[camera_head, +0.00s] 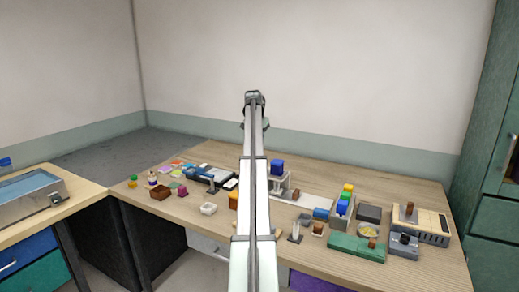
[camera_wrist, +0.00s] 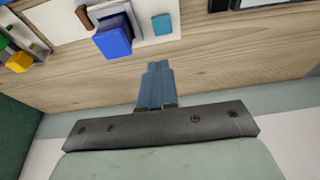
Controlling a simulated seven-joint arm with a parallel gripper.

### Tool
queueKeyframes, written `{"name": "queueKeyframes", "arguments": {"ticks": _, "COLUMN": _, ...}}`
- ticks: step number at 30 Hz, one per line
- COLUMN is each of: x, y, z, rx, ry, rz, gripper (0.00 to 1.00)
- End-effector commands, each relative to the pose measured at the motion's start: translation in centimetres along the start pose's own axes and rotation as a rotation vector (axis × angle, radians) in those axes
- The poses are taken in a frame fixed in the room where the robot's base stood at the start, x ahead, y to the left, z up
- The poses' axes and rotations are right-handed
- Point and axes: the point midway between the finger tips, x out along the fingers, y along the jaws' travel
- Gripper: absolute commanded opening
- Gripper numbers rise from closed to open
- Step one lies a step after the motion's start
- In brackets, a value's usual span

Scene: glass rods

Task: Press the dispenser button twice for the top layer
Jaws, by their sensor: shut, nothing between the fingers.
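My gripper (camera_wrist: 158,68) is shut and empty, its blue-grey fingers together at the centre of the wrist view. A likely dispenser, a blue block on a white stand, is beyond the fingertips to the upper left; its blue block (camera_wrist: 113,36) shows large there. It also shows in the head view, where the blue block (camera_head: 277,167) stands just right of my arm. A flat teal square (camera_wrist: 161,24) lies on the white base beside it; I cannot tell whether this is the button. The fingers appear apart from both. In the head view my arm hides the fingers.
A wooden table (camera_head: 180,207) carries many small items. Right of the arm are stacked coloured blocks (camera_head: 346,193), a green tray (camera_head: 345,246) and a beige device (camera_head: 425,220). Left are a brown box (camera_head: 160,193) and a white dish (camera_head: 208,208). Bare wood shows beneath the fingers.

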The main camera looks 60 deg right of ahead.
Motion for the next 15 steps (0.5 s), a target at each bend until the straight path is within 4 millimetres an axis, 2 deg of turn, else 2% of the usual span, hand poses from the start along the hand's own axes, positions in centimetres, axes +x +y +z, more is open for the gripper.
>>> {"name": "queueKeyframes", "arguments": {"ticks": 8, "x": 2.3, "y": 5.2, "z": -2.4, "rx": 0.055, "ry": -0.013, "rz": 0.024, "gripper": 0.0}}
{"name": "queueKeyframes", "arguments": {"ticks": 15, "x": 5.2, "y": 9.4, "z": -4.2, "rx": 0.102, "ry": -0.048, "rz": 0.019, "gripper": 0.0}}
